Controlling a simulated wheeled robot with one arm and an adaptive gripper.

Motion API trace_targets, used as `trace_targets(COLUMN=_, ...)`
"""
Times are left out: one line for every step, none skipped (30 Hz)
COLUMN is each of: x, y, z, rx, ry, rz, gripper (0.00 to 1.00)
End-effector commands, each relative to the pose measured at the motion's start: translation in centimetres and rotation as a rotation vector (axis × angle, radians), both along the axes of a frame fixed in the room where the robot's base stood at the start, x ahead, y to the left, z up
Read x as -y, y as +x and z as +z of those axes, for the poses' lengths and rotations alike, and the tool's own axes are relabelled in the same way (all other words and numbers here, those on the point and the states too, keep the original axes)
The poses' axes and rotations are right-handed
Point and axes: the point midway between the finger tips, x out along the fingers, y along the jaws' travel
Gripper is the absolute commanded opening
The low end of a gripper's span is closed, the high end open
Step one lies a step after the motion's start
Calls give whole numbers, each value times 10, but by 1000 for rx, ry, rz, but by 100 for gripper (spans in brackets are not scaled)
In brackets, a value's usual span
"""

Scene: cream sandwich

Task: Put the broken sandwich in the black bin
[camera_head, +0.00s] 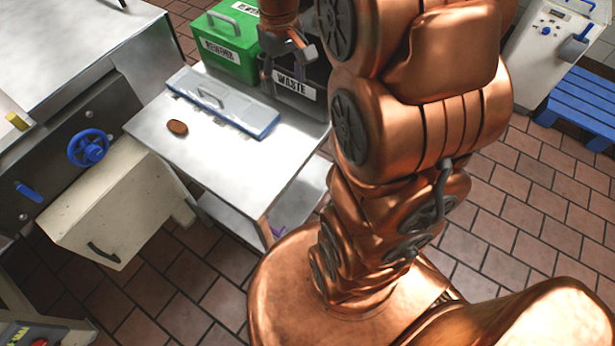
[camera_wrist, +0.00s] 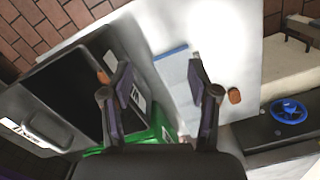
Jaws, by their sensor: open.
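The black bin (camera_head: 313,80), labelled WASTE, stands at the back of the metal table; its dark open inside (camera_wrist: 62,90) fills the left of the wrist view. My gripper (camera_head: 288,62) is above the bin's left side, fingers apart, with nothing between them; it also shows in the wrist view (camera_wrist: 160,72). A small orange-brown piece (camera_wrist: 103,77) shows beside the left finger, against the bin's edge; whether it is inside or above the bin I cannot tell. A brown oval sandwich (camera_head: 177,127) lies on the table, apart from my gripper; it also shows in the wrist view (camera_wrist: 234,96).
The table's front (camera_head: 220,160) is clear. A machine with a blue handwheel (camera_head: 88,148) stands left.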

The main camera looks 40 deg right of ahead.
Motion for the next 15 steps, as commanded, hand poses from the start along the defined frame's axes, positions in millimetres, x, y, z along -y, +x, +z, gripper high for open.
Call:
trace_targets(x=-9, y=-10, z=3, rx=-1, ry=-1, rz=4, gripper=60)
trace_targets(x=-14, y=-16, z=5, rx=-2, ry=-1, rz=6, gripper=60)
trace_targets(x=-21, y=-24, z=6, rx=-6, ry=0, rz=7, gripper=60)
trace_targets(x=-26, y=-31, z=6, rx=-11, ry=0, rz=8, gripper=60)
trace_targets(x=-31, y=-38, z=6, rx=-15, ry=0, rz=9, gripper=60)
trace_targets(x=-36, y=-46, z=8, rx=-17, ry=0, rz=11, gripper=60)
trace_targets(x=-41, y=-53, z=9, rx=-19, ry=-1, rz=12, gripper=60)
trace_targets(x=-45, y=-59, z=9, rx=-22, ry=0, rz=12, gripper=60)
trace_targets(x=-50, y=-68, z=9, rx=-28, ry=0, rz=15, gripper=60)
trace_targets(x=-54, y=-75, z=9, rx=-31, ry=0, rz=16, gripper=60)
trace_targets(x=-58, y=-82, z=9, rx=-33, ry=-1, rz=17, gripper=60)
trace_targets(x=-63, y=-91, z=9, rx=-36, ry=-1, rz=18, gripper=60)
trace_targets(x=-66, y=-97, z=9, rx=-39, ry=-1, rz=20, gripper=60)
trace_targets(x=-70, y=-104, z=9, rx=-42, ry=-1, rz=21, gripper=60)
trace_targets(x=-74, y=-114, z=8, rx=-46, ry=-2, rz=22, gripper=60)
